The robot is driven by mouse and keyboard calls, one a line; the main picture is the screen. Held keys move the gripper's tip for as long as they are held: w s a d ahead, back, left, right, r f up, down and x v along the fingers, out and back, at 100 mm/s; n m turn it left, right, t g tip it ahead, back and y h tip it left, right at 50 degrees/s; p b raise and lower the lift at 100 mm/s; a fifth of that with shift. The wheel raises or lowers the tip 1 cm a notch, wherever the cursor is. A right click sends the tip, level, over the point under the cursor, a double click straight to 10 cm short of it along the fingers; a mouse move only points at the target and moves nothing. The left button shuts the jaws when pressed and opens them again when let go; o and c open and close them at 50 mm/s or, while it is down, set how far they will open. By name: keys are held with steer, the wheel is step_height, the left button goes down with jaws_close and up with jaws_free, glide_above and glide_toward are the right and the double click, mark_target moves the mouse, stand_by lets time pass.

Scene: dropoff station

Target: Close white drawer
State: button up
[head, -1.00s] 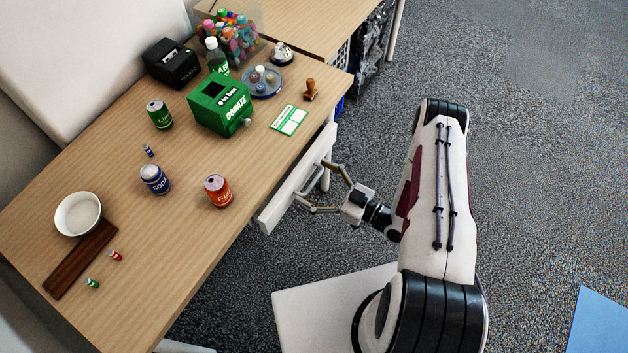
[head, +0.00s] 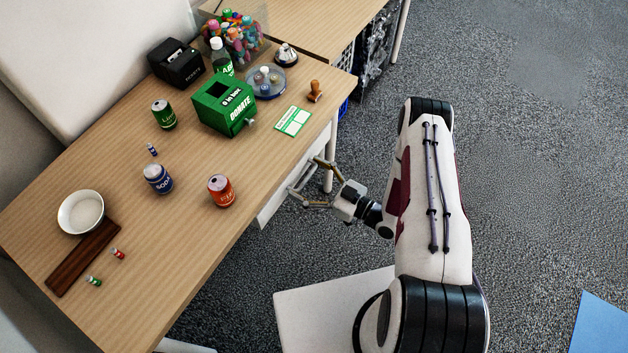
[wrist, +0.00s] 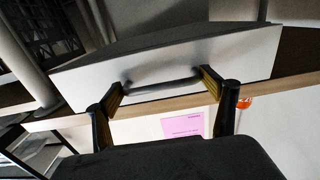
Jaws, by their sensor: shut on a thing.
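The white drawer (head: 272,203) is under the front edge of the wooden table, and only part of its front shows in the head view. In the wrist view its white front (wrist: 225,55) fills the upper middle, with a dark-looking bar handle (wrist: 162,88) across it. My gripper (head: 309,181) is at the drawer front, its two fingers set apart at the two ends of the handle. In the wrist view my gripper (wrist: 160,80) is shut on the handle, which lies between the fingertips.
The table (head: 205,240) carries a green donation box (head: 222,105), an orange can (head: 221,191), a blue can (head: 158,179) and a white bowl (head: 81,212). A table leg (head: 329,172) stands behind my gripper. Open carpet (head: 530,170) lies to the right.

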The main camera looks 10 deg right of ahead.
steer(key=shift+w+a, duration=0.35)
steer(key=shift+w, duration=0.25)
steer(key=o, duration=1.3)
steer(key=shift+s, duration=0.15)
steer(key=v, duration=1.1)
steer(key=shift+s+d, duration=0.25)
steer(key=shift+d, duration=0.05)
